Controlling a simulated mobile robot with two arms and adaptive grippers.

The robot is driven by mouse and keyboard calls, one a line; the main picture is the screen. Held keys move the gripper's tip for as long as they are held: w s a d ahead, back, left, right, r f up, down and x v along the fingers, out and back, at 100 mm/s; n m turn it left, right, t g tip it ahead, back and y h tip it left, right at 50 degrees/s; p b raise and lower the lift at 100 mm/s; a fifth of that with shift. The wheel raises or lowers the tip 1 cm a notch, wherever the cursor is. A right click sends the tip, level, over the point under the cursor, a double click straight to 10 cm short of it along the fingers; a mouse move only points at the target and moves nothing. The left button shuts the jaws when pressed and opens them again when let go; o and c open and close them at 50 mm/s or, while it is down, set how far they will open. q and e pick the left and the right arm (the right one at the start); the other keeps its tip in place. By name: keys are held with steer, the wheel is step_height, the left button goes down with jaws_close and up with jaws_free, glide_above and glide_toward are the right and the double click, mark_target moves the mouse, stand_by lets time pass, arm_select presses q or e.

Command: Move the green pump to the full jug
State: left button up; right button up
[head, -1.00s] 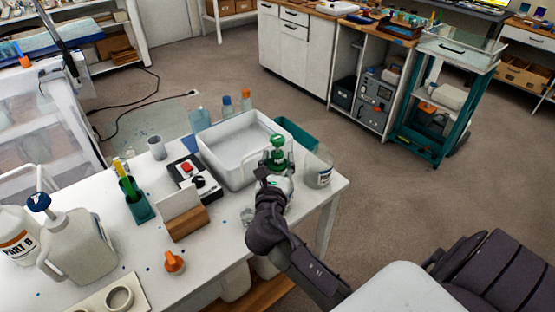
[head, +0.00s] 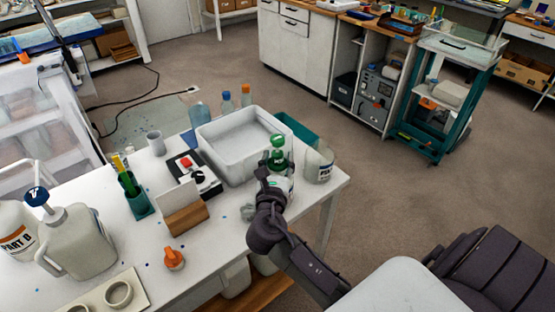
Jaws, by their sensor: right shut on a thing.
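The green pump (head: 278,151) sits upright on a pale bottle or jug (head: 279,187) near the right front corner of the white table. My right gripper (head: 266,176) is at the pump's lower part and is shut on it; its fingers and wrist hide part of the pump and the container below. A whitish jug with a dark label (head: 319,166) stands just to the right. A large jug with a blue pump (head: 75,240) stands at the table's left, beside a jug labelled Part B (head: 17,230). I cannot tell the fill of the jugs. My left gripper is not in view.
The table's front edge is close to my right arm.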

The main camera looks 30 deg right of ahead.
steer(key=shift+f, duration=0.4)
stand_by(0.4)
steer(key=o, duration=1.3)
steer(key=shift+s, duration=0.1)
steer(key=v, duration=1.2)
step_height(320, 180, up, 5)
steer(key=p, duration=0.6)
